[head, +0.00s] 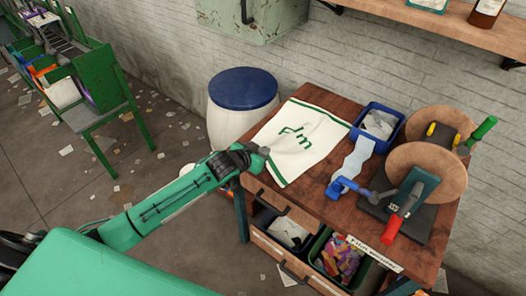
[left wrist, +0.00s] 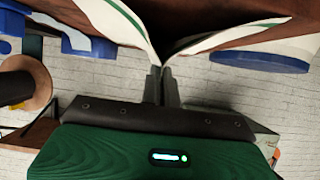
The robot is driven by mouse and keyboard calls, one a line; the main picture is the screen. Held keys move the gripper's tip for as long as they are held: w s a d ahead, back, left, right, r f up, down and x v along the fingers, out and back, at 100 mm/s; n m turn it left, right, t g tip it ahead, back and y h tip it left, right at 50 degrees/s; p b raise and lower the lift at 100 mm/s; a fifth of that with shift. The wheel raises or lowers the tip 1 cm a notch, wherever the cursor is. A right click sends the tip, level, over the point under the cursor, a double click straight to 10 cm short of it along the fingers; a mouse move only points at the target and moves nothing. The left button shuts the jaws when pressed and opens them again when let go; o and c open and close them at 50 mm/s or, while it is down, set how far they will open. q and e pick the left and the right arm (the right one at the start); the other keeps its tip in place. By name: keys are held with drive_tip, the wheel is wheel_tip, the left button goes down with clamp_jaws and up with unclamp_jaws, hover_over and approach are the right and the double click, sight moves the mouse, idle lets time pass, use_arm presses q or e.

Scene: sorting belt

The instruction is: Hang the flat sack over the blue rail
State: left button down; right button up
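The flat sack (head: 302,137) is cream-white with a green stripe along its ends and a green emblem. It lies on the left part of the wooden bench (head: 262,181). My left gripper (head: 262,153) is at the sack's left edge. In the left wrist view, the fingers of my left gripper (left wrist: 166,82) are closed together, and the sack's cloth (left wrist: 130,22) gathers into folds at the fingertips. My right gripper is not in view. I cannot make out a blue rail in either view.
A white drum with a blue lid (head: 244,89) stands behind the bench. Open drawers hold scraps below. A green conveyor frame (head: 115,115) stands left.

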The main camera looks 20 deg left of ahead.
use_arm(q)
wheel_tip(320, 180, up, 8)
drive_tip(key=p, duration=0.6)
drive_tip(key=shift+p, duration=0.3)
drive_tip(key=s+a+r+p, duration=0.1)
drive_tip(key=s+r+p, duration=0.2)
drive_tip(key=r, duration=0.7)
drive_tip(key=s+a+r+p, duration=0.1)
drive_tip(key=s+r+p, duration=0.3)
drive_tip(key=r, duration=0.6)
drive_tip(key=s+a+r+p, duration=0.2)
drive_tip(key=s+r+p, duration=0.2)
drive_tip(key=r, duration=0.7)
drive_tip(key=shift+p, duration=1.05)
drive_tip(key=shift+s+r, duration=0.1)
